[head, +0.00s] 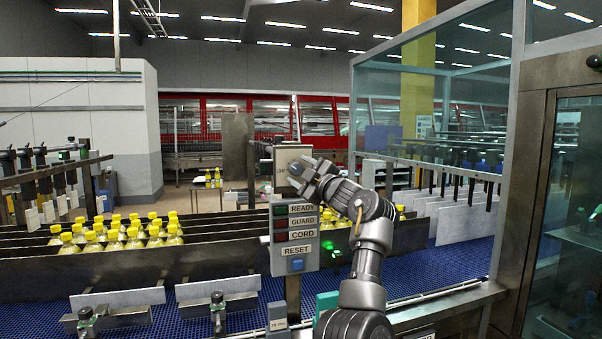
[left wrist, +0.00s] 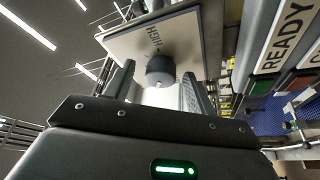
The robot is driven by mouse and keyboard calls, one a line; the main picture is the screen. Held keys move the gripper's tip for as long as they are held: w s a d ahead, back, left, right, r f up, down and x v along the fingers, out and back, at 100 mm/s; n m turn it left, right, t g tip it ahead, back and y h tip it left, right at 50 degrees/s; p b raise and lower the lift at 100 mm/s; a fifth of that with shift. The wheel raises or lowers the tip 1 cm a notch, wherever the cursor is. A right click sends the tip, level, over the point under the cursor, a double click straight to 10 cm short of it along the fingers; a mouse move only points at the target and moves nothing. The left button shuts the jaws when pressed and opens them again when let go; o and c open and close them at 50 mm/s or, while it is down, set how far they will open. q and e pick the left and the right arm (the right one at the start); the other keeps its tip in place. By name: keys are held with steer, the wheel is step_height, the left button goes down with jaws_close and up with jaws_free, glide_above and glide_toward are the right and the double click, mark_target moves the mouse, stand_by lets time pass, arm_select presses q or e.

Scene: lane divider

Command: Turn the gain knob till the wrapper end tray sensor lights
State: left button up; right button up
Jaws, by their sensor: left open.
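The gain knob (left wrist: 160,70) is a dark round knob on a pale panel (left wrist: 125,42) marked HIGH in the left wrist view. My left gripper (head: 302,174) is open in front of the pale box (head: 289,157) in the head view and hides the knob there. In the left wrist view its two fingers stand on either side of the knob, with gaps showing; I see no clear contact. A green light glows low beside the button panel (head: 328,245), and another (head: 64,155) at the far left; I cannot tell which belongs to the tray sensor. My right gripper is not in view.
A button panel (head: 295,237) with READY, GUARD, CORD and RESET stands just below the box. Yellow-capped bottles (head: 115,232) stand in lanes at left above a blue belt (head: 30,323). A glass enclosure (head: 440,100) stands at right.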

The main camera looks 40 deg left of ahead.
arm_select(q)
steer(key=shift+s+d+f+b, duration=0.15)
steer(key=shift+d+f+b, duration=0.1)
steer(key=shift+d+b, duration=0.15)
steer(key=b+v, duration=0.4)
steer(key=v, duration=0.6)
steer(key=shift+b, duration=0.35)
steer(key=shift+r, duration=0.2)
